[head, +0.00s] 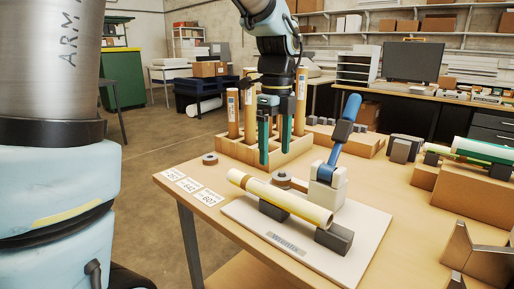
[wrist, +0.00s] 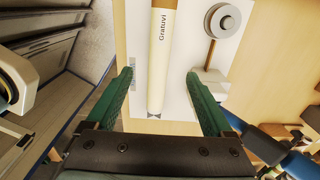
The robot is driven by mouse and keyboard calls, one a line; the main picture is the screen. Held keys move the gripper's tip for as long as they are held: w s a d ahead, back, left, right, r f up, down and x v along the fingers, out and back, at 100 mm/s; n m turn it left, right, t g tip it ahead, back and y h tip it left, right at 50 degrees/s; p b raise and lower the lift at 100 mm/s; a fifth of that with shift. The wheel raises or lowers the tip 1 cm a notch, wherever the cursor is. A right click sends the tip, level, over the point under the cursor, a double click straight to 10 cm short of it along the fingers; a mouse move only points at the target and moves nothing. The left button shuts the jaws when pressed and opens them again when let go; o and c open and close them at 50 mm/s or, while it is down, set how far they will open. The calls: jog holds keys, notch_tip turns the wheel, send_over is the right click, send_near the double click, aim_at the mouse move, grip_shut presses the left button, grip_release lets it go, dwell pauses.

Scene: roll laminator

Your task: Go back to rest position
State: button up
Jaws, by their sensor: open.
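My gripper (head: 275,156) is open, its two green fingers pointing down and apart with nothing between them. In the head view it hangs above the table, in front of the wooden box of tubes and behind the cream roll. The cream roll (head: 283,199) with a tan end rests on two dark grey blocks on a white board (head: 352,245). In the wrist view the roll (wrist: 157,75), marked "Gratuvi", lies below and between the fingers. A white stand with a blue lever (head: 342,137) rises behind the roll, its lever tilted up.
A wooden box (head: 238,152) holds upright brown tubes near the gripper. A small grey disc (head: 210,159) and white number cards (head: 190,186) lie at the table's left edge. At right, another roll (head: 480,150) rests above cardboard boxes. Open floor lies left of the table.

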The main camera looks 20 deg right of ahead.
jog(key=shift+a, duration=0.1)
jog(key=a+f+n, duration=0.6)
jog(key=a+n, duration=0.7)
jog(key=n, duration=0.1)
jog(key=a+f+n+t, duration=0.1)
jog(key=a+f+n, duration=0.5)
jog(key=a+n, duration=0.7)
jog(key=shift+s+n+t, duration=0.3)
jog(key=shift+s+n, duration=0.15)
jog(key=shift+n, duration=0.25)
